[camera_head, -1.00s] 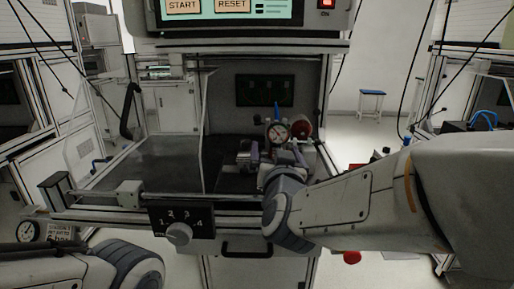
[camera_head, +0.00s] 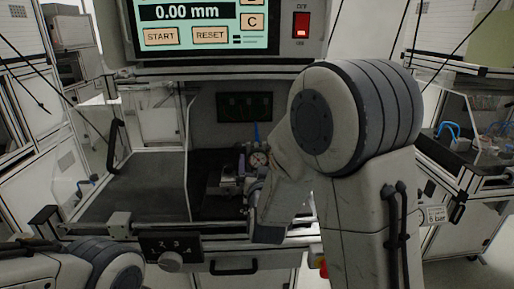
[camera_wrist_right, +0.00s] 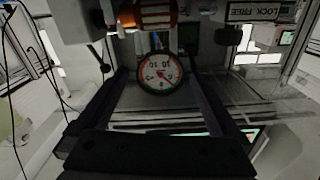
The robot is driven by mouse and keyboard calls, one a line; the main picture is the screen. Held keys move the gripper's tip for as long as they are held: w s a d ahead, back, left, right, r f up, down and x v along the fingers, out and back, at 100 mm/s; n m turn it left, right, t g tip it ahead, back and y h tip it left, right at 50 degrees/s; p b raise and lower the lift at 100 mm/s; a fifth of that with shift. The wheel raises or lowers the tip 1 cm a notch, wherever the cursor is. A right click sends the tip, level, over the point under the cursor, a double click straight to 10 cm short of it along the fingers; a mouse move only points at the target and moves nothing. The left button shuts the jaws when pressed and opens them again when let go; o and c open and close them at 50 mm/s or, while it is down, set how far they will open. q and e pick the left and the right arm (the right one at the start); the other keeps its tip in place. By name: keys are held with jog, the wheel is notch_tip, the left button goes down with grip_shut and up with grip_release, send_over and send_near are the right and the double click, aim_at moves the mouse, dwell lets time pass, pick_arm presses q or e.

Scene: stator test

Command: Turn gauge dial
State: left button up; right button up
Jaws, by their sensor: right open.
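The round gauge dial (camera_head: 258,159) has a white face and dark rim and stands inside the test station; in the right wrist view it (camera_wrist_right: 157,73) shows a red ring. My right gripper (camera_wrist_right: 158,88) is open, with a dark finger on either side of the dial in that view. I cannot tell whether the fingers touch it. In the head view my right arm hides most of that gripper. My left arm shows at the lower left, but its gripper is out of view.
A display panel (camera_head: 205,37) with START and RESET buttons hangs above the station. A numbered selector knob (camera_head: 171,261) sits on the front rail, left of my right arm. A clear upright panel (camera_head: 188,150) stands left of the gauge.

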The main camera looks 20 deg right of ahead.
jog(key=shift+w+d+r, duration=0.1)
jog(key=shift+w+d, duration=0.1)
jog(key=shift+w, duration=0.4)
jog(key=shift+w+d, duration=0.15)
jog(key=shift+w, duration=0.45)
jog(key=c, duration=1.3)
jog(key=shift+n, duration=0.3)
jog(key=n, duration=0.3)
jog(key=shift+n+b, duration=0.3)
jog(key=shift+b, duration=0.1)
jog(key=shift+n, duration=2.3)
